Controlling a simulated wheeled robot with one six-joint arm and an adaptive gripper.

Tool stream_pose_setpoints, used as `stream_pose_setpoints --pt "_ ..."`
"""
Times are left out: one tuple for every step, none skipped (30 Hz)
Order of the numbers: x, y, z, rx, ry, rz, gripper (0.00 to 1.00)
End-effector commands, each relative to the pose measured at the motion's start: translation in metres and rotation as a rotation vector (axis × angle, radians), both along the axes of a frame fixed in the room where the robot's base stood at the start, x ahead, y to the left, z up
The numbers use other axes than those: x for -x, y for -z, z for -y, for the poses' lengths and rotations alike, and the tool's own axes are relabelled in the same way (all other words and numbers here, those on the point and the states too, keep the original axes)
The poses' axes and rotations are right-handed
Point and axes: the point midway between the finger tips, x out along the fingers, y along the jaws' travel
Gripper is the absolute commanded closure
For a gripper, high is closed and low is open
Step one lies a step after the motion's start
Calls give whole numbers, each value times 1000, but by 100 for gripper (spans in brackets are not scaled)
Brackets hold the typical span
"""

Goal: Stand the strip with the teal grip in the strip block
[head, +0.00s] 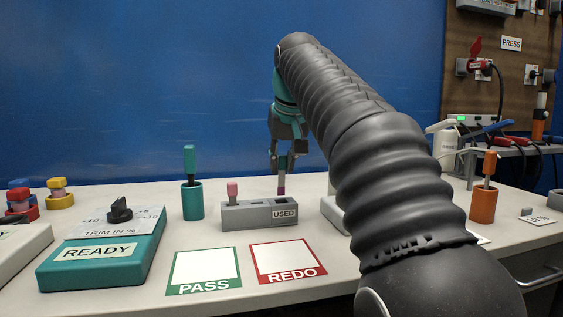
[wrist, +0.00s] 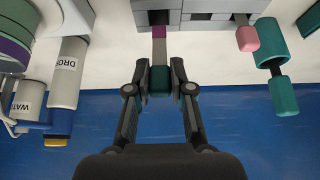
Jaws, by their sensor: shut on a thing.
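My gripper (head: 284,152) is shut on the teal grip of a strip, which also shows between the fingertips in the wrist view (wrist: 160,76). The strip (head: 281,178) hangs upright with a grey shaft and a purple lower end (wrist: 158,32). The grey strip block (head: 245,216), labelled USED, stands on the bench below. The purple end is at the right part of the block's top, by a dark slot in the wrist view. I cannot tell whether it has entered the slot. A pink-gripped strip (head: 232,189) stands at the block's left end.
A teal holder (head: 193,203) with a teal-handled tool stands left of the block. PASS (head: 205,271) and REDO (head: 288,262) cards lie in front. A teal READY box (head: 100,262) is at left, an orange holder (head: 483,203) at right. My arm hides the bench's middle right.

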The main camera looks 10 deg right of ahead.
Motion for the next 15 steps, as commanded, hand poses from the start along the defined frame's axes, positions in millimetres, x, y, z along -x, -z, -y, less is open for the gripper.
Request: stream_pose_setpoints --pt "0 6 0 0 0 -1 96" --pt "0 8 0 0 0 -1 96" --pt "0 11 0 0 0 -1 96" --pt "0 13 0 0 0 -1 96" --pt "0 15 0 0 0 -1 96" --pt "0 17 0 0 0 -1 96" --pt "-1 19 0 0 0 0 96" --pt "-1 21 0 0 0 0 96" --pt "-1 24 0 0 0 0 96" --pt "-1 26 0 0 0 0 96" --pt "-1 28 0 0 0 0 96" --pt "-1 30 0 0 0 0 96" --pt "-1 32 0 0 0 -1 96" --pt "-1 33 0 0 0 -1 96" --pt "-1 35 0 0 0 -1 96"
